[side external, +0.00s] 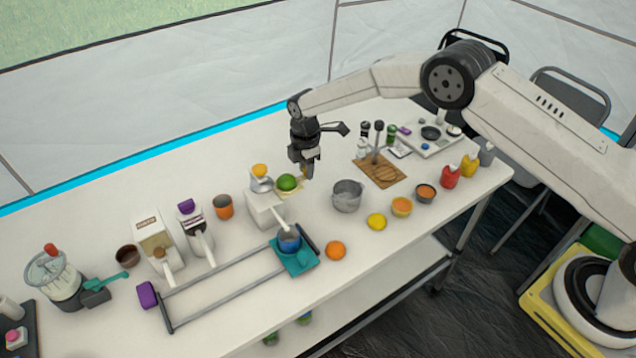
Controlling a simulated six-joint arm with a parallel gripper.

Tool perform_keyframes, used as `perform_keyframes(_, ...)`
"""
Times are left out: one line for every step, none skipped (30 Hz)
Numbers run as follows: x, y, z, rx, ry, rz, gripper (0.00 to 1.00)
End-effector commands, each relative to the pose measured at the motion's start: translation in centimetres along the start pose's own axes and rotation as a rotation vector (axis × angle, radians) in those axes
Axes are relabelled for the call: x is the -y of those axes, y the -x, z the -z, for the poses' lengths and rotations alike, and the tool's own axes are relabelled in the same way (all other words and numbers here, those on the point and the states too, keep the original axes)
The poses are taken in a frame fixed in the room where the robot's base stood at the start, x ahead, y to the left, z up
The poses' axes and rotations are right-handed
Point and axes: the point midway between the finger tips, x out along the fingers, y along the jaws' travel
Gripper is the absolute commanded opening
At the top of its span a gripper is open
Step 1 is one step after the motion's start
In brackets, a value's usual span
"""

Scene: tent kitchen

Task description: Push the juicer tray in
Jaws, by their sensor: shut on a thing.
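A teal tray (302,267) sits at the right end of a pair of long grey rails (230,288) on the white table. A blue cup (288,240) stands on it. Behind the cup is a white machine (262,208) that looks like the juicer, with a spout reaching over the cup and an orange fruit (260,170) at its top. My gripper (307,173) points down behind and right of the machine, beside a green fruit (286,182), apart from the tray. It is shut on a small brownish thing, too small to identify.
A grey pot (347,195), an orange (336,250) and a lemon (376,221) stand right of the tray. Two other white dispensers (155,243) (196,236) stand left of the juicer. A wooden board (380,171) lies behind the pot.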

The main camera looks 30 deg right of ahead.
Motion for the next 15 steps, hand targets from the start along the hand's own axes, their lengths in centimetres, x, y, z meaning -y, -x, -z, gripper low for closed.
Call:
perform_keyframes(-0.1, 0.1, 0.4, -0.001, 0.001, -0.002, 0.00)
perform_keyframes(-0.1, 0.1, 0.6, -0.001, 0.001, -0.002, 0.00)
perform_keyframes(0.0, 0.1, 0.8, -0.001, 0.001, -0.002, 0.00)
perform_keyframes(0.0, 0.1, 1.0, -0.001, 0.002, -0.002, 0.00)
perform_keyframes(-0.1, 0.1, 1.1, -0.001, 0.002, -0.002, 0.00)
perform_keyframes(-0.1, 0.1, 1.4, -0.001, 0.002, -0.002, 0.00)
perform_keyframes(-0.1, 0.1, 1.5, -0.001, 0.001, -0.002, 0.00)
perform_keyframes(-0.1, 0.1, 1.7, -0.001, 0.001, -0.002, 0.00)
perform_keyframes(0.0, 0.1, 1.9, -0.001, 0.001, -0.001, 0.00)
perform_keyframes(0.0, 0.1, 2.1, -0.001, 0.001, -0.001, 0.00)
perform_keyframes(0.0, 0.1, 2.2, -0.001, 0.001, -0.001, 0.00)
perform_keyframes(-0.1, 0.1, 2.5, -0.001, 0.001, -0.002, 0.00)
perform_keyframes(-0.1, 0.1, 2.7, -0.001, 0.001, -0.002, 0.00)
perform_keyframes(-0.1, 0.1, 2.8, -0.001, 0.001, -0.003, 0.00)
perform_keyframes(-0.1, 0.1, 3.0, -0.001, 0.002, -0.003, 0.00)
